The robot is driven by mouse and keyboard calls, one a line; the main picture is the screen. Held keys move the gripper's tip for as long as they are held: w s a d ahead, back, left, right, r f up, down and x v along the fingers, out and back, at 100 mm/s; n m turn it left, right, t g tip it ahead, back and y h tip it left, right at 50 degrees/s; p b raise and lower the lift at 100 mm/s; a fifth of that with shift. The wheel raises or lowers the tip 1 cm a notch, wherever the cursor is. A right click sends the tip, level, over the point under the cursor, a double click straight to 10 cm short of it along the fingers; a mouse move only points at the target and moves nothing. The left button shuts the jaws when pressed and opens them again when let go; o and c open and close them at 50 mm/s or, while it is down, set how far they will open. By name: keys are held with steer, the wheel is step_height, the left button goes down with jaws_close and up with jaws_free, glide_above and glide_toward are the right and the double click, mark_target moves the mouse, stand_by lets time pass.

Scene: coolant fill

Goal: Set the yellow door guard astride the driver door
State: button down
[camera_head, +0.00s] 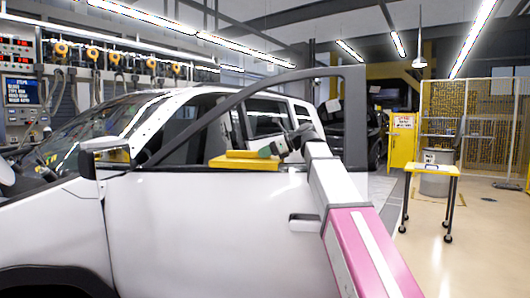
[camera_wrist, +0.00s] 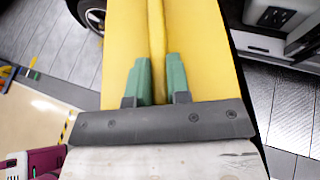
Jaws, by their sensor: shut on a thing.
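The yellow door guard (camera_head: 243,160) is at the window sill of the white driver door (camera_head: 210,225), within the dark window frame. In the head view its lower edge meets the sill line; I cannot tell whether it touches or straddles the door. My gripper (camera_head: 272,150) comes in from the right and holds the guard. In the wrist view the green fingers (camera_wrist: 158,78) are shut on the raised middle rib of the guard (camera_wrist: 200,60), one finger on each side. The guard hides the sill beneath it.
The door stands out from the white car (camera_head: 175,110). A black and yellow mirror (camera_head: 105,157) sticks out at left. A small yellow table (camera_head: 432,170) and a grey drum (camera_head: 434,182) stand at right. Dark car trim (camera_wrist: 275,18) shows at upper right in the wrist view.

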steer(key=shift+f, duration=0.3)
steer(key=c, duration=1.1)
jaws_free()
steer(key=shift+r, duration=0.1)
steer(key=shift+r, duration=0.25)
steer(key=shift+r+v, duration=0.1)
steer(key=shift+v, duration=1.85)
steer(key=shift+r+v, duration=0.15)
steer(key=shift+v, duration=1.8)
steer(key=shift+a, duration=0.15)
